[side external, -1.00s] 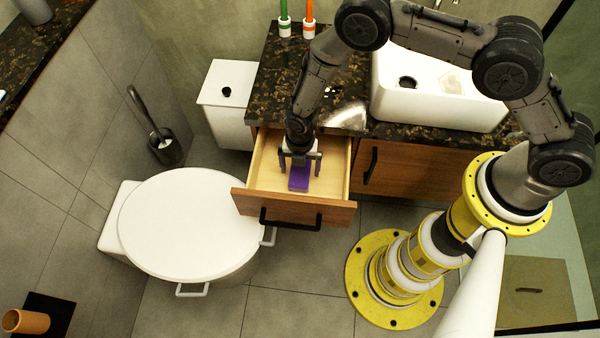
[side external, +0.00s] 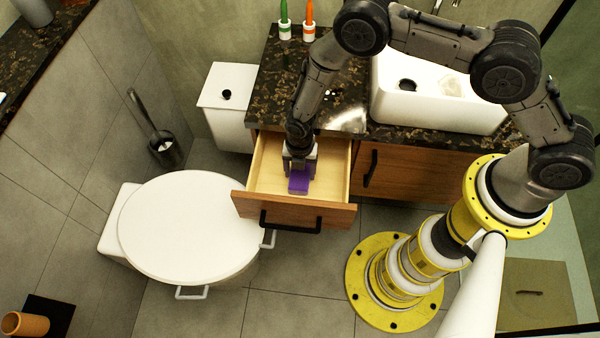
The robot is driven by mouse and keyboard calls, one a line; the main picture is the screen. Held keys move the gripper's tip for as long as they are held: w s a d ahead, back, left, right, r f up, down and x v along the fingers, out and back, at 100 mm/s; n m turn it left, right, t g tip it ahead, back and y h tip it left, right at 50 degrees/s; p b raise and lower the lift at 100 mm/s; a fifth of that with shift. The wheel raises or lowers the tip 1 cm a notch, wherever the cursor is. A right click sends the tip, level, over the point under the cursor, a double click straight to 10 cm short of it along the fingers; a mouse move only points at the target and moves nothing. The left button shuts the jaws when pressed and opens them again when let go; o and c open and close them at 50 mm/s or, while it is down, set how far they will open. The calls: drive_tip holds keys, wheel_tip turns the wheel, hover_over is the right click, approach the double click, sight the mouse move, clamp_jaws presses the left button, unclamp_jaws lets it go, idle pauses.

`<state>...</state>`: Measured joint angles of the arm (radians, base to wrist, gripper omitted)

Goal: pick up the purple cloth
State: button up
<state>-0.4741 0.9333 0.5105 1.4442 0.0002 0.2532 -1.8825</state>
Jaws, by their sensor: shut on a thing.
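The purple cloth (side external: 299,185) is a small folded block in the open wooden drawer (side external: 330,183) under the dark stone counter. My gripper (side external: 299,172) points down into the drawer. Its fingers are shut on the cloth at its rear part, and the front part shows below them. The gripper hides the back of the cloth. I cannot tell whether the cloth touches the drawer floor.
The drawer's wooden front with a black handle (side external: 290,222) stands out over the floor. A round white lid (side external: 190,225) is close at left. A white bin (side external: 226,105) stands behind the drawer's left side. A white sink (side external: 435,90) and counter (side external: 280,70) lie behind.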

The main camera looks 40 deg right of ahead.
drive_tip(key=shift+r, duration=0.15)
drive_tip(key=shift+r, duration=0.2)
wheel_tip(320, 180, up, 2)
drive_tip(key=shift+r, duration=0.1)
drive_tip(key=s+d+r, duration=0.6)
drive_tip(key=s+r, duration=0.4)
drive_tip(key=s, duration=0.2)
drive_tip(key=shift+s+d, duration=0.2)
drive_tip(key=shift+s, duration=0.05)
